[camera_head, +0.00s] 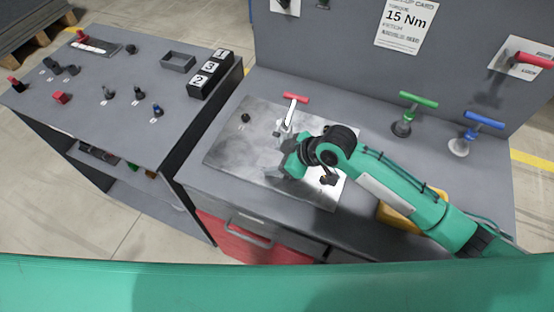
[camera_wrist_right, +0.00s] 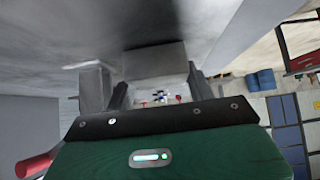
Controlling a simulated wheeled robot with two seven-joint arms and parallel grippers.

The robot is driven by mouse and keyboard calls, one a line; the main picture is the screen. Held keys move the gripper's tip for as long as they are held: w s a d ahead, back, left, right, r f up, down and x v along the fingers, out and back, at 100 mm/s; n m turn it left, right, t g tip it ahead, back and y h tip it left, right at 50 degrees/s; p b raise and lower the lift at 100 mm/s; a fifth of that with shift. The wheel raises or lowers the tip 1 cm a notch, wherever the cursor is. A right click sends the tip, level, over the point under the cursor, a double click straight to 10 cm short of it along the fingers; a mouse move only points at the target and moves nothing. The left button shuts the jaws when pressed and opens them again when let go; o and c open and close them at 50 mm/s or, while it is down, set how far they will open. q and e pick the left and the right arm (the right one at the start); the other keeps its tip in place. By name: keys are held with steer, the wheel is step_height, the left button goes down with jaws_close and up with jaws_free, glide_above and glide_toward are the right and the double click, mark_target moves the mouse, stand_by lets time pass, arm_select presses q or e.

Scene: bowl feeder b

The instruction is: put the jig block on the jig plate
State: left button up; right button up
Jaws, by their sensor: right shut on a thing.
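The jig plate (camera_head: 232,150) is a shiny flat metal plate lying on the grey workbench. My right gripper (camera_head: 281,142) is over its middle, low and close to the surface. In the right wrist view a plain grey block (camera_wrist_right: 154,61), which I take as the jig block, sits between the two fingers, and my right gripper (camera_wrist_right: 150,88) is shut on it. A dark shadow lies on the surface beside the block. In the head view the block is mostly hidden by the gripper, so I cannot tell whether it touches the plate. My left gripper is not in view.
A red T-handled tool (camera_head: 294,98) stands just behind the gripper, very close to it. Green (camera_head: 418,100) and blue (camera_head: 483,120) T-handles stand at the right. A yellow object (camera_head: 392,217) lies partly under my arm. A side table (camera_head: 135,75) with small parts is at left.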

steer(key=shift+f, duration=0.1)
steer(key=o, duration=1.2)
steer(key=shift+o, duration=0.2)
steer(key=shift+d+r+p, duration=0.2)
steer(key=shift+r+p, duration=0.15)
steer(key=shift+r, duration=0.05)
steer(key=p+v, duration=0.8)
steer(key=v, duration=0.3)
steer(key=shift+s, duration=0.2)
steer(key=shift+d, duration=0.1)
